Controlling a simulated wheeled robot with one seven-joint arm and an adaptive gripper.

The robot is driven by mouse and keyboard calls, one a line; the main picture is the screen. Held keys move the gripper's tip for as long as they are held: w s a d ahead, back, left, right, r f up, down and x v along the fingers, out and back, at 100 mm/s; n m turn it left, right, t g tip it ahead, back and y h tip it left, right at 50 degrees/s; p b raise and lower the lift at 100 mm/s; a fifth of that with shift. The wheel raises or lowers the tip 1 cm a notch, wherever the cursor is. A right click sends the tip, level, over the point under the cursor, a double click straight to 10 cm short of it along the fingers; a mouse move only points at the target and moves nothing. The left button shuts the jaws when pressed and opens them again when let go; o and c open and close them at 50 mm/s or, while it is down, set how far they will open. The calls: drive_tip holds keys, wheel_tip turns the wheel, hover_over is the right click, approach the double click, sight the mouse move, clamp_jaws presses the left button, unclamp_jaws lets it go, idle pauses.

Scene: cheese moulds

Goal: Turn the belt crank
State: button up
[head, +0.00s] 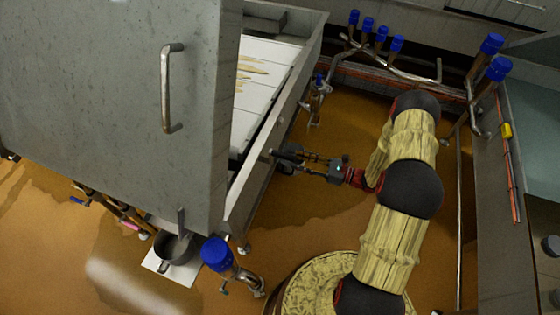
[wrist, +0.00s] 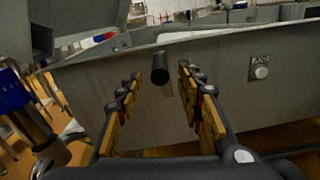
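The belt crank shows in the wrist view as a short dark cylindrical handle (wrist: 160,68) standing out from the grey metal side wall of the belt trough (wrist: 215,90). My gripper (wrist: 159,78) is open, its two yellow-padded fingers on either side of the handle in the picture, with a gap on both sides. I cannot tell whether the handle is between the pads or just past the tips. In the head view my gripper (head: 285,160) reaches left to the trough's side wall. The crank's arm and pivot are not clear there.
A large grey cabinet with a bar handle (head: 168,88) fills the left of the head view. Blue-capped valves and pipes (head: 375,33) stand behind, and another blue cap (head: 216,253) stands in front. A dark pot (head: 173,249) is below the cabinet. Wet orange floor lies around my arm.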

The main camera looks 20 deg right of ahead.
sight(272, 153)
drive_tip(key=b+x, duration=0.1)
drive_tip(key=x, duration=0.6)
drive_tip(key=shift+w+a, duration=0.2)
drive_tip(key=shift+a, duration=0.05)
clamp_jaws()
idle(0.3)
idle(0.4)
